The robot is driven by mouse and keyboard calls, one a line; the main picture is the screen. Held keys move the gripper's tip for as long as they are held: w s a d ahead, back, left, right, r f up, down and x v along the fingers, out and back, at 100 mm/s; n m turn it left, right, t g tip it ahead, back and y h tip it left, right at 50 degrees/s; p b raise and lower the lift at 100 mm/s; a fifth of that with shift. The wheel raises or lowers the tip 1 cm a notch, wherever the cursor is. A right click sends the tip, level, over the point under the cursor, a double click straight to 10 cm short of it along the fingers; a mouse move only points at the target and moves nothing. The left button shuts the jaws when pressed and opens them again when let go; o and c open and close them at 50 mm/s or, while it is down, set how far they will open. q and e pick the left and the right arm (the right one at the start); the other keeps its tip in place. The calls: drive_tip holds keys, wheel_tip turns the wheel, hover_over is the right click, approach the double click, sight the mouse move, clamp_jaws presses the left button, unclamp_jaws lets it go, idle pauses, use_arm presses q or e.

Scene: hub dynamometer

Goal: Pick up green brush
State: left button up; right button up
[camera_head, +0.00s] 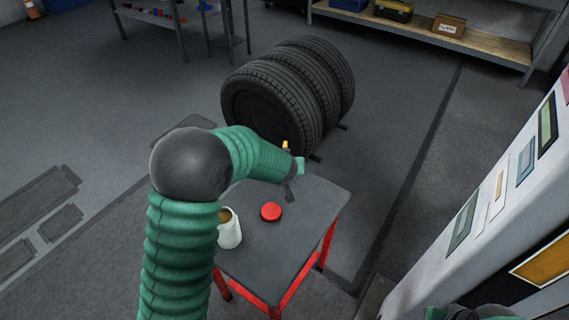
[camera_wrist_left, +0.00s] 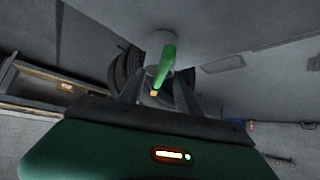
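The green brush (camera_wrist_left: 166,62) lies between the two dark fingers of my left gripper (camera_wrist_left: 158,92), which look closed on it. Its bright green handle crosses in front of a grey cylindrical part, and a small orange spot shows beside it. In the head view my left gripper (camera_head: 291,168) is over the far part of the small table (camera_head: 270,260). The brush is mostly hidden there by my arm; a small orange piece sticks up at the gripper. My right gripper's fingers are not in view; only a bit of that arm shows at the bottom right.
A pale can (camera_head: 230,232) with tan contents and a red disc (camera_head: 271,211) stand on the red-legged table. Black tyres (camera_head: 290,90) stand behind it. A panel (camera_head: 480,215) rises at the right.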

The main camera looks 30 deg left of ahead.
use_arm(q)
drive_tip(key=shift+x, duration=0.8)
drive_tip(key=shift+r, duration=0.1)
drive_tip(key=shift+c, duration=0.3)
clamp_jaws()
